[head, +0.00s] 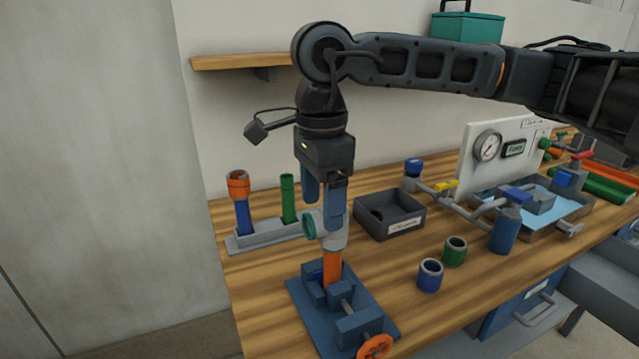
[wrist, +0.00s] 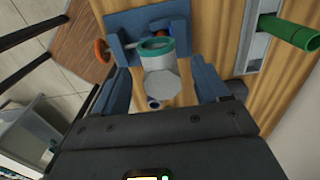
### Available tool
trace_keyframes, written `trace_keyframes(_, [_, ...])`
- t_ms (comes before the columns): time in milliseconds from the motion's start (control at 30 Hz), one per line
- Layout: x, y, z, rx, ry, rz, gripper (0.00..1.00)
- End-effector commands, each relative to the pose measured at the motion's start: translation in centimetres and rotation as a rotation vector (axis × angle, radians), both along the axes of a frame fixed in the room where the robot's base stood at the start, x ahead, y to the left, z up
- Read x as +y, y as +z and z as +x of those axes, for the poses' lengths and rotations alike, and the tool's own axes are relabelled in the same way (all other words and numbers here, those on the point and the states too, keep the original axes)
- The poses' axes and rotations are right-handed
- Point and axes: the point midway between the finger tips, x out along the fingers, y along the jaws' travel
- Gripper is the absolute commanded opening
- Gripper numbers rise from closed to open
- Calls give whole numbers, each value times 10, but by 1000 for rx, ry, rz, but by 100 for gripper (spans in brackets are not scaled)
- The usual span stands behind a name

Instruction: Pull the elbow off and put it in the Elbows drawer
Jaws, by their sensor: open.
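A light grey elbow (head: 335,236) with a teal-ringed mouth sits on top of an upright orange pipe (head: 332,270). The pipe is held in a blue vise (head: 352,325) with an orange handwheel. My gripper (head: 323,212) points down over the elbow with its fingers open. In the wrist view the elbow (wrist: 162,82) lies between the two blue fingers, with gaps on both sides. A blue drawer (head: 520,308) with a grey handle is under the bench at the right; I cannot read any Elbows label on it.
A grey rack (head: 262,238) with a blue and a green pipe stands left of the vise. A dark labelled bin (head: 388,214) stands behind right. Loose blue (head: 430,276) and green (head: 455,251) couplings lie right of the vise. A gauge panel (head: 492,160) and valve piping stand further right.

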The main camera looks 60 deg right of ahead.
Motion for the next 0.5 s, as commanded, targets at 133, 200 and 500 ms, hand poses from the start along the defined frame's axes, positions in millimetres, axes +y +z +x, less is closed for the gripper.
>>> trace_keyframes(133, [1,-22,0,0,0,5,74])
trace_keyframes(200, [1,-32,0,1,-1,4,74])
trace_keyframes(500, [1,-52,0,-1,1,3,74])
